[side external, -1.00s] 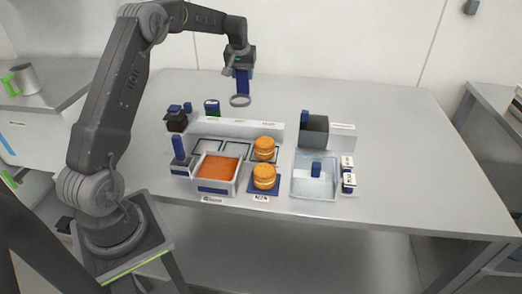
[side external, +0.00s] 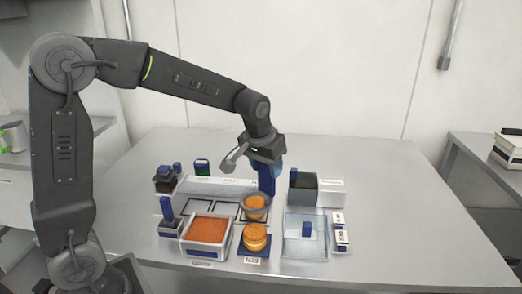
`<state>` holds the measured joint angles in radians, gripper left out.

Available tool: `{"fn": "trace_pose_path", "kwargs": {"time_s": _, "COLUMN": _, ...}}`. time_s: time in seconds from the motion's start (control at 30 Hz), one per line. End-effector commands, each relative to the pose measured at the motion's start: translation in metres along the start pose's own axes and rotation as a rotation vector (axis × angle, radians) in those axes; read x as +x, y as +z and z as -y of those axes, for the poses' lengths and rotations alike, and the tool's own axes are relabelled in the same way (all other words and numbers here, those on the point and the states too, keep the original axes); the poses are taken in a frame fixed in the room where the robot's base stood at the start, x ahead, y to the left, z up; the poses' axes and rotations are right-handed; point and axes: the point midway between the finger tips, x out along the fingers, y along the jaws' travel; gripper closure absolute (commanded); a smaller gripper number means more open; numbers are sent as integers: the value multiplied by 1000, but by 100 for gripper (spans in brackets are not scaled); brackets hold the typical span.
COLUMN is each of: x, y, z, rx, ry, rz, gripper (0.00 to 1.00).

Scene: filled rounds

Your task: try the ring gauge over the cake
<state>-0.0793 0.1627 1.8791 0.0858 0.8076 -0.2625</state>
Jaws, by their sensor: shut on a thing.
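My gripper (side external: 265,160) is shut on the blue handle of the ring gauge (side external: 267,180). The gauge's grey ring is low at the rear orange-brown cake (side external: 255,208), with the cake showing through and below it. I cannot tell whether the ring is around the cake's top or just above it. A second, similar cake (side external: 255,238) sits in front on a blue mat (side external: 243,253) with a label reading N29 or similar. The ring is clear of this front cake.
A white tray of orange filling (side external: 209,230) stands left of the cakes. A clear tray (side external: 293,250) with a blue-handled item is right. A dark grey bin (side external: 304,188) stands behind it. A dark jar (side external: 165,181) is at back left. The table's right side is free.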

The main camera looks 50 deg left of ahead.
Motion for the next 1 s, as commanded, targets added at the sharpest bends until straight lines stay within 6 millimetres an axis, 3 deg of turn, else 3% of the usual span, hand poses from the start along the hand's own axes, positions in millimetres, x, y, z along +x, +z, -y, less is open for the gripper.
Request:
{"fn": "trace_pose_path", "kwargs": {"time_s": 0.1, "x": -4, "y": 12, "z": -8, "rx": 25, "ry": 8, "rz": 0, "gripper": 69}}
{"fn": "trace_pose_path", "kwargs": {"time_s": 0.27, "x": -1, "y": 16, "z": -10, "rx": 30, "ry": 9, "rz": 1, "gripper": 69}}
{"fn": "trace_pose_path", "kwargs": {"time_s": 1.0, "x": 45, "y": 30, "z": -9, "rx": 29, "ry": 8, "rz": 2, "gripper": 69}}
